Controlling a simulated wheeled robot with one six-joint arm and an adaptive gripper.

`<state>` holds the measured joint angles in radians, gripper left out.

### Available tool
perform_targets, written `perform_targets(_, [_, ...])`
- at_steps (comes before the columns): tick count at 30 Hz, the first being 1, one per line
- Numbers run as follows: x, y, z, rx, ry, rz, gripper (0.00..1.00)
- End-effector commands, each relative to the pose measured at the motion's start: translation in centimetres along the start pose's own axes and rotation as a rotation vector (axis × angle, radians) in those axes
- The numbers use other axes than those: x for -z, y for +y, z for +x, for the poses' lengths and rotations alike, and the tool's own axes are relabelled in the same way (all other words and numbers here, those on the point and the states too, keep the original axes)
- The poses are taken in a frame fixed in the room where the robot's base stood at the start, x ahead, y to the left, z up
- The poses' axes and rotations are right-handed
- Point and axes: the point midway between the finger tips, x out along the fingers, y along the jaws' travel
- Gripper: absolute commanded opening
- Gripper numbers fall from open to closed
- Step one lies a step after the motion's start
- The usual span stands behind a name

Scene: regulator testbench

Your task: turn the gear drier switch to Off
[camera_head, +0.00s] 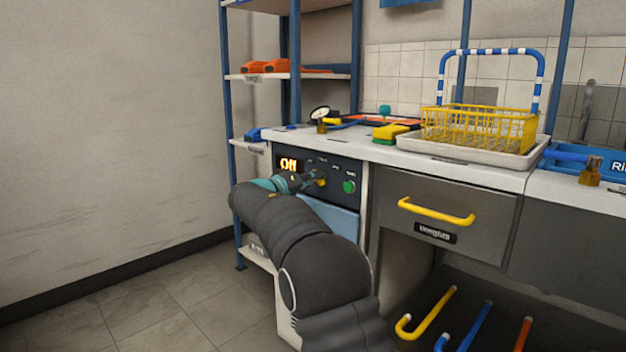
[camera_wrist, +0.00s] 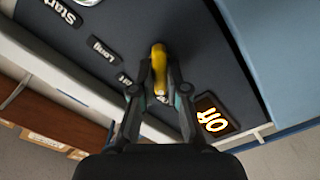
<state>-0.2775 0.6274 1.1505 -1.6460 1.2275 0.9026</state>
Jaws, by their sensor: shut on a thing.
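The gear drier's dark control panel (camera_head: 336,172) is on the front of the unit below the counter. The yellow switch (camera_wrist: 159,66) is on the panel between the display and the label "Start". My gripper (camera_wrist: 160,90) is shut on the yellow switch, one finger on each side. In the head view my gripper (camera_head: 312,180) is at the panel, and part of the switch shows at its tips. A green button (camera_head: 349,187) is to the right.
A grey drawer with a yellow handle (camera_head: 436,212) is right of the panel. A yellow basket (camera_head: 478,128) stands in a white tray on the counter. A blue shelf rack (camera_head: 292,60) stands behind. Floor at left is clear.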

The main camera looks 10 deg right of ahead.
Motion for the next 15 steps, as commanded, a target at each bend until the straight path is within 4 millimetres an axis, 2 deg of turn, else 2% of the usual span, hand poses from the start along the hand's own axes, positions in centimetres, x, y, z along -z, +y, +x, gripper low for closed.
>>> perform_targets(6, [-0.16,-0.06,0.03,-0.001,-0.004,-0.002,0.00])
perform_targets(7, [-0.16,-0.06,0.03,-0.001,-0.004,-0.002,0.16])
perform_targets(9, [-0.15,-0.05,0.02,-0.001,-0.003,-0.002,0.33])
perform_targets(10, [-0.14,-0.05,0.02,-0.001,-0.003,-0.002,0.39])
perform_targets(15, [-0.06,-0.06,-0.03,0.000,-0.001,0.000,0.39])
